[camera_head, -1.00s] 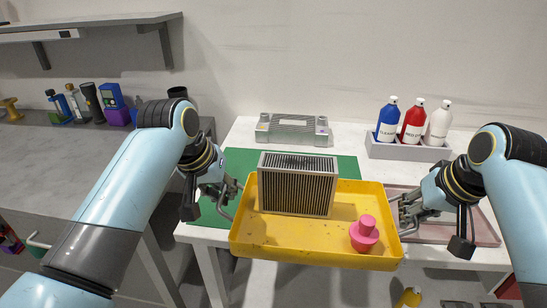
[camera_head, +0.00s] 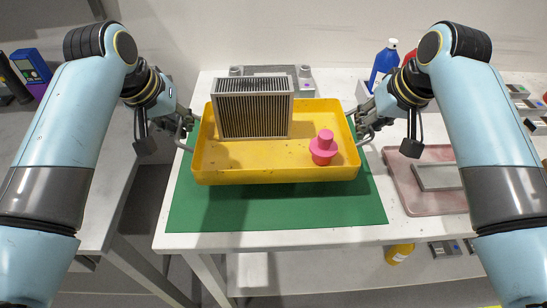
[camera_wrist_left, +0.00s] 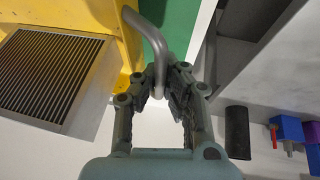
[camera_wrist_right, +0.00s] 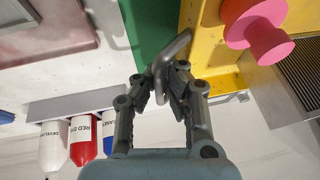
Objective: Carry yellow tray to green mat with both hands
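The yellow tray (camera_head: 270,173) is held level between my two grippers, over the green mat (camera_head: 290,213) on the white table. A gap under the tray cannot be judged exactly. A finned grey block (camera_head: 252,108) stands in the tray at the left and a pink stepped knob (camera_head: 323,149) at the right. My left gripper (camera_head: 183,130) is closed around the tray's left handle (camera_wrist_left: 150,38). My right gripper (camera_head: 364,125) is closed around the right handle (camera_wrist_right: 176,48). Both grips show in the wrist views.
A grey metal part (camera_head: 272,72) lies on the table behind the tray. A blue bottle (camera_head: 383,66) and a red one stand behind my right arm. A pink tray (camera_head: 408,193) with a grey plate (camera_head: 438,177) lies right of the mat. A gap separates the grey counter at left.

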